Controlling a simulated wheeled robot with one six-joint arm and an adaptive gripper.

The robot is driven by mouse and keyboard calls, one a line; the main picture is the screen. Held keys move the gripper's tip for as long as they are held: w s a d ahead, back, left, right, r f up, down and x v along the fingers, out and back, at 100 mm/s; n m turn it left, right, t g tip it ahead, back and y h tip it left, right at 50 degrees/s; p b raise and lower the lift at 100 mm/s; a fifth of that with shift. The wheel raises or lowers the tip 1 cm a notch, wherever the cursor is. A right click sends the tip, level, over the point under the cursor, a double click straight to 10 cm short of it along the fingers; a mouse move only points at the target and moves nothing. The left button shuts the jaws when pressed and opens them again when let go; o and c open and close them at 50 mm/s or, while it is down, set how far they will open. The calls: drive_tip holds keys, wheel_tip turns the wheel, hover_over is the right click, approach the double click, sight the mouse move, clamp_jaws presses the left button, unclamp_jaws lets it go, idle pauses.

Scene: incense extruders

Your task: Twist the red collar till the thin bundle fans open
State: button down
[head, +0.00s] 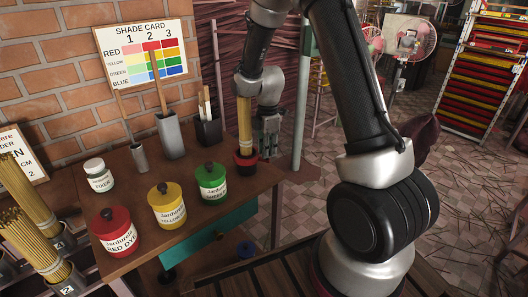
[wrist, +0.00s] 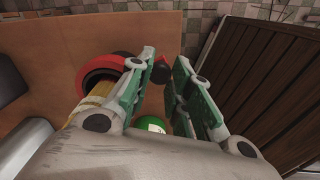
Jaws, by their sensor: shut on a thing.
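The thin bundle (head: 245,130) of yellow sticks stands upright near the right end of the brown table. The red collar (head: 246,158) rings its lower end. My gripper (head: 268,147) is just right of the bundle, pointing down. In the wrist view, the red collar (wrist: 84,78) is left of my gripper (wrist: 165,80), and the bundle (wrist: 98,98) runs into it. A dark red knob (wrist: 160,72) shows between my fingertips; it seems to be part of the collar. The left finger hides where they join. The fingers are shut on it with a gap between them.
Green (head: 211,184), yellow (head: 167,206) and red (head: 113,231) dye jars stand on the table (head: 140,263) in front. A grey holder (head: 170,136) and a black holder (head: 208,130) stand behind. A green post (head: 302,100) rises close right of my gripper.

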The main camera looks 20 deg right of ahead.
drive_tip(key=shift+w+d+f+n, duration=0.1)
drive_tip(key=shift+w+d+n, duration=0.3)
drive_tip(key=shift+n, duration=0.35)
drive_tip(key=shift+w+d+n, duration=0.35)
drive_tip(key=shift+n, duration=0.4)
drive_tip(key=c, duration=1.3)
unclamp_jaws()
drive_tip(key=shift+w, duration=0.1)
drive_tip(key=shift+o, duration=0.2)
wheel_tip(320, 180, up, 12)
